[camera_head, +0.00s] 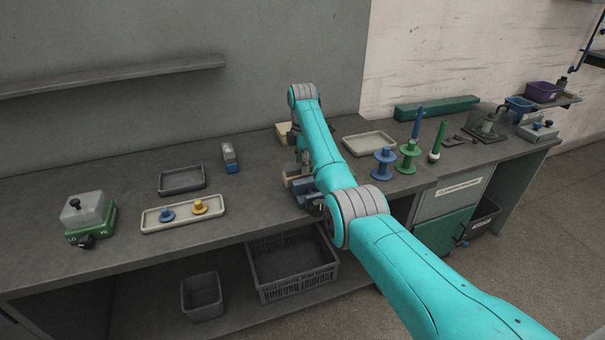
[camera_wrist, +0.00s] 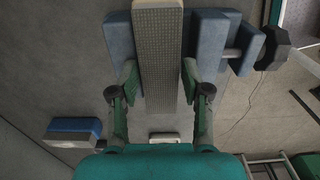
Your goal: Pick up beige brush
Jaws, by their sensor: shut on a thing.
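My gripper (camera_wrist: 161,88) is shut on a long beige-grey piece with a fine ribbed face, which I take to be the beige brush (camera_wrist: 159,60). I cannot tell whether the brush touches the block. In the head view a beige end of the brush (camera_head: 291,180) shows at the block's left side, and my arm hides most of the rest.
A grey and blue brush (camera_head: 230,158) stands to the left, near a dark tray (camera_head: 182,180) and a pale tray (camera_head: 165,219) with small spools. Blue and green spools (camera_head: 408,157) stand right of my arm. A dark knob (camera_wrist: 274,48) sticks out of the vise.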

